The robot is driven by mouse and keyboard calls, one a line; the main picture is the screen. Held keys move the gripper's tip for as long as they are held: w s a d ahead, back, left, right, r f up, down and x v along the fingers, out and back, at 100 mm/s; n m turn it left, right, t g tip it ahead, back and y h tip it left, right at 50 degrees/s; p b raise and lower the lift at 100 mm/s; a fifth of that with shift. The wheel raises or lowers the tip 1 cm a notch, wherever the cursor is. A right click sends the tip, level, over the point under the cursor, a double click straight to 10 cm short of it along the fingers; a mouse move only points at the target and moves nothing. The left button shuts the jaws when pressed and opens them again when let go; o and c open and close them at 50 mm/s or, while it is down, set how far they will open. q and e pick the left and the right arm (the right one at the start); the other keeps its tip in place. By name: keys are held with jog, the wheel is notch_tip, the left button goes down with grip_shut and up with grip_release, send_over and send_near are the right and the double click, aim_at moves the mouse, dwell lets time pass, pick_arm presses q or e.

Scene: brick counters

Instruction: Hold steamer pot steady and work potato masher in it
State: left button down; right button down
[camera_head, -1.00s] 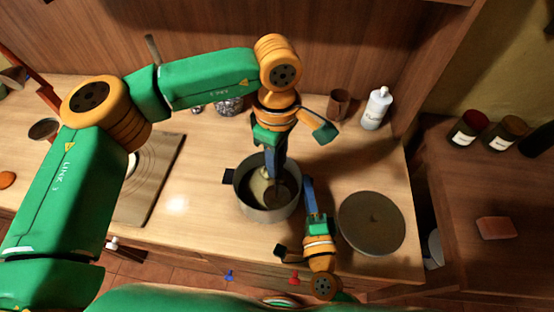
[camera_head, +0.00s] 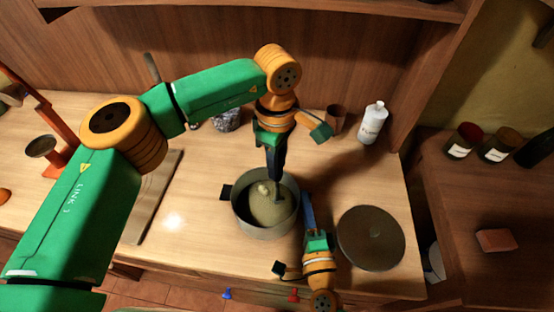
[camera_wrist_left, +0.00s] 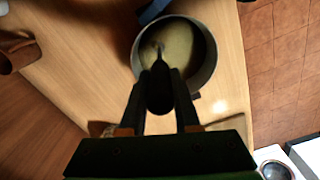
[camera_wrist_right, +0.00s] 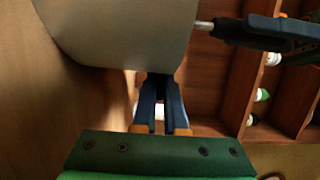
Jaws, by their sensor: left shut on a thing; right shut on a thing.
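The steamer pot (camera_head: 266,233) is a grey round pot on the counter, with pale yellowish mash and a lump inside. It also shows in the left wrist view (camera_wrist_left: 208,70) and, close up, in the right wrist view (camera_wrist_right: 110,30). My left gripper (camera_head: 277,176) is above the pot, shut on the dark handle of the potato masher (camera_wrist_left: 160,92). The masher's thin shaft points down into the pot; its head is hidden. My right gripper (camera_head: 308,198) is at the pot's right side, shut on what seems its handle, mostly hidden between the fingers (camera_wrist_right: 160,88).
A round dark lid (camera_head: 371,238) lies right of the pot. A white bottle (camera_head: 373,123) and a brown cup (camera_head: 336,119) stand at the back. A board (camera_head: 153,205) lies to the left. The counter's front edge is close to the pot.

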pick_arm(q)
jog(key=shift+f, duration=0.8)
jog(key=shift+r, duration=1.05)
jog(key=shift+f, duration=0.2)
jog(key=shift+f, duration=0.85)
jog(key=shift+r, duration=1.05)
